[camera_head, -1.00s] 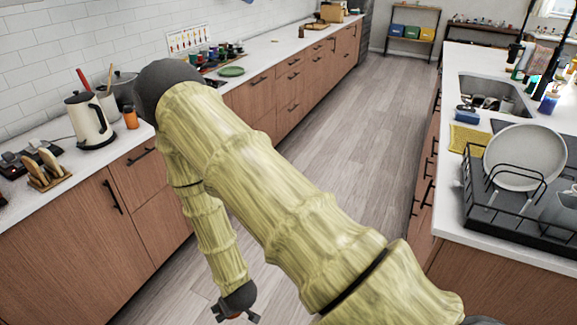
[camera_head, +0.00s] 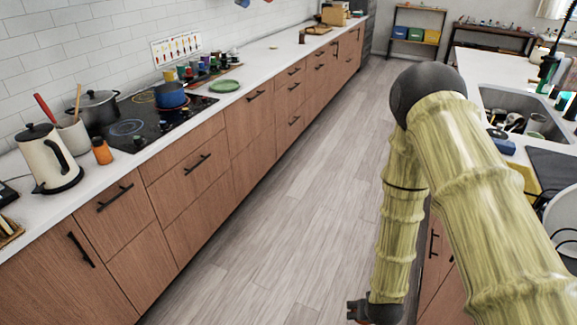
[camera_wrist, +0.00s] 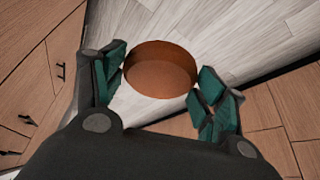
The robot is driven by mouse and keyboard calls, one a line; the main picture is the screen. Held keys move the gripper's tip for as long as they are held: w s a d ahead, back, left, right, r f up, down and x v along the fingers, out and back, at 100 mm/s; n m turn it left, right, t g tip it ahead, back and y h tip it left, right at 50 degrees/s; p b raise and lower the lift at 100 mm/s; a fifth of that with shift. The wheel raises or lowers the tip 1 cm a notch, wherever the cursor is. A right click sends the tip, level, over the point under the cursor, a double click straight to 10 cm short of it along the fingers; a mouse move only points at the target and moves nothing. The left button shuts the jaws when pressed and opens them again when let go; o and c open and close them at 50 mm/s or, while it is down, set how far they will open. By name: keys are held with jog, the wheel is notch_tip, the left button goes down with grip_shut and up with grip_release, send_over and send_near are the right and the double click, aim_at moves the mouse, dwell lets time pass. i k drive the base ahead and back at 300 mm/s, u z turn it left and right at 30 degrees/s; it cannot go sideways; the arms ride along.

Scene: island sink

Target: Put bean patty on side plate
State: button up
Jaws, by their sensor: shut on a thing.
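The bean patty (camera_wrist: 162,76) is a round, thick brown disc in the wrist view. My gripper (camera_wrist: 166,84) has its green-padded fingers on either side of it and is shut on it. In the head view my gripper (camera_head: 357,309) hangs low at the bottom edge, above the floor; the patty cannot be made out there. A green plate (camera_head: 224,86) lies flat on the left counter, just beyond the stove, far from my gripper. It looks empty. A white plate (camera_head: 563,222) is partly visible at the right edge. The frames do not tell which is the side plate.
A blue pot (camera_head: 171,95) and a dark pot (camera_head: 97,108) are by the stove (camera_head: 140,122). A kettle (camera_head: 45,160) and orange bottle (camera_head: 102,151) stand nearer. Several cups and jars line the wall side. The floor aisle (camera_head: 290,190) is clear; the sink island is at right.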

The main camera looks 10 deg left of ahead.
aim_at(225, 87)
jog(key=z, duration=0.1)
jog(key=i, duration=1.45)
jog(key=u, duration=0.85)
jog(key=i, duration=1)
jog(key=u, duration=0.8)
